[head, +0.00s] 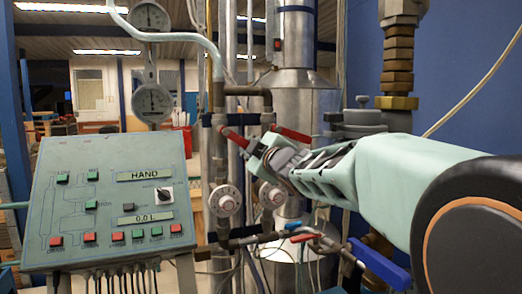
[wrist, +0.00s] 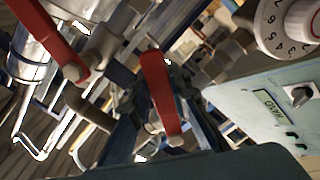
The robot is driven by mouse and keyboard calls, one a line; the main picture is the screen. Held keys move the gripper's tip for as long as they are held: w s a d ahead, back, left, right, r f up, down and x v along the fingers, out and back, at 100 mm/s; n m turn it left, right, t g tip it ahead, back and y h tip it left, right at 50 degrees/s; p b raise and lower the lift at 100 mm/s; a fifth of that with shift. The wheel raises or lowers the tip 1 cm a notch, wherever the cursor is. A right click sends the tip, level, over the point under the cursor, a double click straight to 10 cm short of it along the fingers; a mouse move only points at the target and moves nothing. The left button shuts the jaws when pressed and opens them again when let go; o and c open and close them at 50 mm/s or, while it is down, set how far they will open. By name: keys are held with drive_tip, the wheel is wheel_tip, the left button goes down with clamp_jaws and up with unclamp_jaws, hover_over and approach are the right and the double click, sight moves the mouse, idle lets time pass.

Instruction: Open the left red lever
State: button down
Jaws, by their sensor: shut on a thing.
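The left red lever (head: 233,137) is on the left vertical pipe in the head view, slanting down to the right. My gripper (head: 251,150) reaches in from the right and is shut on this lever's free end. The right red lever (head: 291,134) is on the neighbouring pipe, just above and behind my gripper. In the wrist view, the left red lever (wrist: 160,92) is near the middle and the right red lever (wrist: 52,38) is at the upper left. The fingertips are not clear in the wrist view.
A control panel (head: 105,205) with buttons and a HAND display stands at the left. Two round dials (head: 224,201) (head: 271,195) sit below the levers. A blue-handled valve (head: 380,265) is at the lower right. A large metal cylinder (head: 305,105) stands behind the pipes.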

drive_tip(key=a+f+m+b, duration=0.1)
drive_tip(key=m, duration=0.2)
drive_tip(key=s+a+f+m+b, duration=0.1)
drive_tip(key=a+m+b, duration=0.1)
drive_tip(key=m, duration=0.1)
drive_tip(key=s+a+f+m+b, duration=0.1)
drive_tip(key=a+m+b, duration=0.1)
drive_tip(key=m, duration=0.1)
drive_tip(key=shift+f+m, duration=0.2)
drive_tip(key=shift+m, duration=0.2)
drive_tip(key=shift+s+a+m+b, duration=0.3)
drive_tip(key=shift+a+m, duration=0.2)
drive_tip(key=shift+m, duration=0.3)
drive_tip(key=shift+r, duration=0.1)
drive_tip(key=c, duration=1.8)
unclamp_jaws()
drive_tip(key=shift+a, duration=0.1)
drive_tip(key=shift+o, duration=0.2)
